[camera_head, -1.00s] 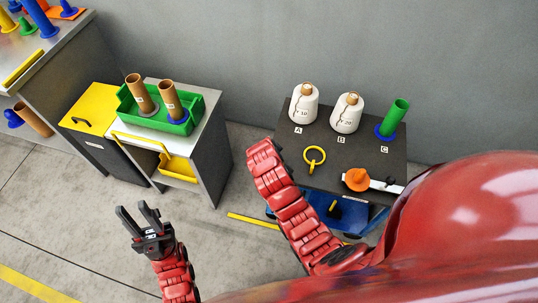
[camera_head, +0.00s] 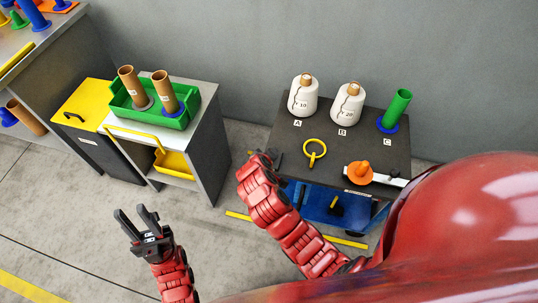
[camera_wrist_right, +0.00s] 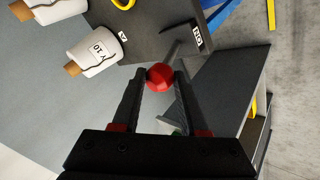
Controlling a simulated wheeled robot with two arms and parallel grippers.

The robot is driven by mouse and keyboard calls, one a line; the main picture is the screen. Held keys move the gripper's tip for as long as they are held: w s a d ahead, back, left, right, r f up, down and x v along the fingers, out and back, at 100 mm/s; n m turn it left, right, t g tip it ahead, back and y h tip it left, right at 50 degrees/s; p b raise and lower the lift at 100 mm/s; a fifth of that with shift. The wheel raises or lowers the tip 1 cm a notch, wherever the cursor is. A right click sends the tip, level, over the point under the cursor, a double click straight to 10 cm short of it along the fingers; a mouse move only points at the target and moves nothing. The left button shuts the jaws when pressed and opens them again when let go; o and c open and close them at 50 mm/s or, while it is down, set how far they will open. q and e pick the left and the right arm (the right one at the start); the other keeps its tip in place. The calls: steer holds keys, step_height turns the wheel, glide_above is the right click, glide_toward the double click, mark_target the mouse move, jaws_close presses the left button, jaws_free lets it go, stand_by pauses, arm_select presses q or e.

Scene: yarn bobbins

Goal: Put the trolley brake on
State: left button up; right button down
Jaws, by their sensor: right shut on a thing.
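The trolley (camera_head: 345,153) has a dark top and a blue lower part and stands at the right in the head view. In the right wrist view a red ball knob (camera_wrist_right: 160,76) sits on a grey lever (camera_wrist_right: 175,50) at the trolley's edge. A white label (camera_wrist_right: 198,37), which seems to read ON, is beside the lever. My right gripper (camera_wrist_right: 160,82) is shut on the knob, one finger on each side. In the head view it is mostly hidden by my arm, at the trolley's left edge. My left gripper (camera_head: 137,220) is open and empty over the floor.
On the trolley top stand two white yarn bobbins (camera_head: 304,97) (camera_head: 347,104), a green tube (camera_head: 397,107), a yellow ring (camera_head: 314,153) and an orange knob-like piece (camera_head: 360,173). A cabinet (camera_head: 208,150) with a green tray (camera_head: 185,120) stands left, with floor between.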

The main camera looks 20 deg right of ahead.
steer(key=shift+s+f, duration=0.25)
steer(key=shift+f, duration=0.15)
steer(key=c, duration=0.7)
jaws_free()
steer(key=shift+o, duration=1.3)
steer(key=shift+r, duration=0.1)
steer(key=shift+r, duration=0.15)
steer(key=p+v, duration=0.9)
steer(key=v, duration=0.8)
